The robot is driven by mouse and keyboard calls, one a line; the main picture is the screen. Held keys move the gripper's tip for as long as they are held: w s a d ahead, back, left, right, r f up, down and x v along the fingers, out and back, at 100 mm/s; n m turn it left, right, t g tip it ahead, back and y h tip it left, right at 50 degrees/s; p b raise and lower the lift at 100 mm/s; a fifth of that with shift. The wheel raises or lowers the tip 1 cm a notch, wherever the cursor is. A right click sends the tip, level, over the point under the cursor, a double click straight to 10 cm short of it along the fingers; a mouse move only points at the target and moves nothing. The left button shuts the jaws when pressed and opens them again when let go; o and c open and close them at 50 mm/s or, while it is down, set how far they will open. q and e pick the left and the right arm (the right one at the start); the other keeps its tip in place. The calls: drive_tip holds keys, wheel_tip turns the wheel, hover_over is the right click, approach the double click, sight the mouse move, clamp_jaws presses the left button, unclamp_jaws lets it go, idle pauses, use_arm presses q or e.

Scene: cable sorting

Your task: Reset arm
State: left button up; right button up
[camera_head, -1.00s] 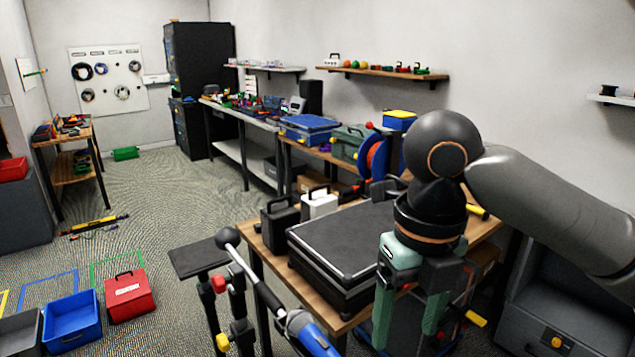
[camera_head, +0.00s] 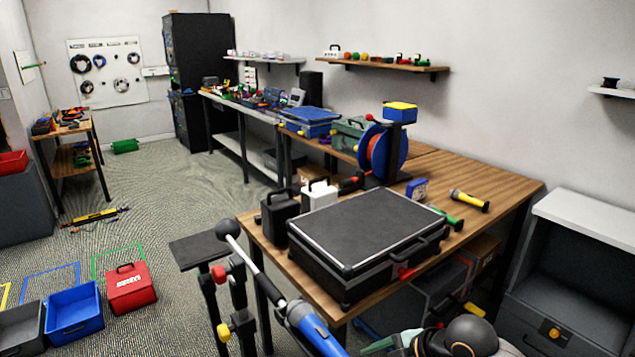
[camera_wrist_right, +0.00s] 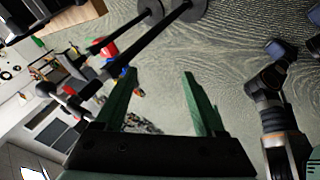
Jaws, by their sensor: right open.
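My right gripper (camera_wrist_right: 160,84) is open, and its two green fingers show in the right wrist view with nothing between them. In the head view only a green part of it (camera_head: 382,344) shows at the bottom edge, beside my folded arm, low in front of the workbench. Most of that gripper is cut off there. A dark arm link with an orange ring stands at the right of the wrist view. My left gripper is not clearly seen in either view.
The wooden workbench (camera_head: 509,187) holds a large black case (camera_head: 365,232), a cable reel (camera_head: 378,155) and a yellow flashlight (camera_head: 469,200). A stand with a black ball (camera_head: 228,231) is in front. Red (camera_head: 131,289) and blue (camera_head: 74,316) boxes lie on the floor.

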drive_tip(key=s+d+f+m+t, duration=0.25)
drive_tip(key=d+f+m, duration=0.3)
drive_tip(key=f, duration=0.35)
drive_tip(key=s+d+f+m+t+h, duration=0.1)
drive_tip(key=s+d+f+m+h, duration=0.1)
drive_tip(key=s+d+f+m, duration=0.45)
drive_tip(key=s+d+f+m+t+h, duration=0.15)
drive_tip(key=s+d+f, duration=0.3)
drive_tip(key=s, duration=0.55)
drive_tip(key=a+r+m+p, duration=0.2)
drive_tip(key=a+m, duration=0.4)
drive_tip(key=a, duration=0.4)
drive_tip(key=shift+a+r+p, duration=0.2)
drive_tip(key=shift+r+p, duration=0.15)
drive_tip(key=shift+r, duration=0.4)
drive_tip(key=shift+s, duration=0.1)
